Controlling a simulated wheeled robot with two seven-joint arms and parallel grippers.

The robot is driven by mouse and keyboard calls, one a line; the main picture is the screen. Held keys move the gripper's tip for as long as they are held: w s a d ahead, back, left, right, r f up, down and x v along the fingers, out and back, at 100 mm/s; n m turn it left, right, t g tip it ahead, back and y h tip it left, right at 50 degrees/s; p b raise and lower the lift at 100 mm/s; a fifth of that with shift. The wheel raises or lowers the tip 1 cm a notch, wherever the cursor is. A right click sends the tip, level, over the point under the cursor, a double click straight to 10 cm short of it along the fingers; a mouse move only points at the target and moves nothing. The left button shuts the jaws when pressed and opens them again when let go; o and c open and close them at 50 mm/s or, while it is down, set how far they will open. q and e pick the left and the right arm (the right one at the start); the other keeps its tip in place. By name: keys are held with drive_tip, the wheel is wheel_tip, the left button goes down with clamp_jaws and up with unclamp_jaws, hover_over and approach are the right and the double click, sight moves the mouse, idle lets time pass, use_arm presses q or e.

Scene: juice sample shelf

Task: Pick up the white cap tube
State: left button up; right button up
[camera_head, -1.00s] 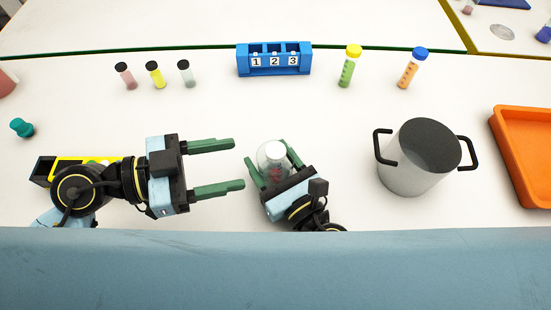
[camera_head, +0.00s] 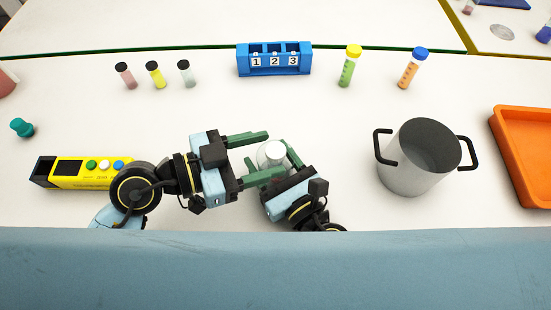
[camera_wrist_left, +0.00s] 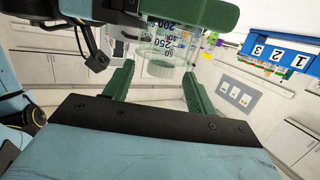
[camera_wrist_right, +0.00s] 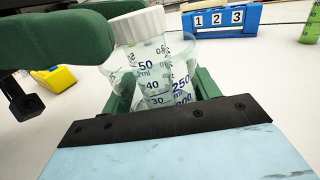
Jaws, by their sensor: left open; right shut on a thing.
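A clear tube with a white cap (camera_head: 274,149) stands inside a clear beaker, its cap above the rim. In the right wrist view the tube (camera_wrist_right: 155,75) is tilted inside the beaker (camera_wrist_right: 183,78). My right gripper (camera_head: 272,162) is shut on the beaker from the front right. My left gripper (camera_head: 270,154) is open, coming from the left, with its fingers on either side of the cap. Whether the left fingers touch anything cannot be told.
A blue numbered rack (camera_head: 274,71) stands behind. Several capped tubes stand left and right of it, including a green one (camera_head: 348,66). A pot (camera_head: 405,175) and an orange tray (camera_head: 505,150) are at right. A yellow device (camera_head: 75,173) lies at left.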

sight(276, 150)
use_arm(q)
drive_tip(key=shift+x, duration=1.55)
drive_tip(key=shift+a, duration=0.1)
drive_tip(key=shift+c, duration=0.5)
drive_tip(key=c, duration=1)
drive_tip(key=shift+o, duration=0.2)
drive_tip(key=shift+r, duration=0.1)
drive_tip(key=shift+r, duration=4.95)
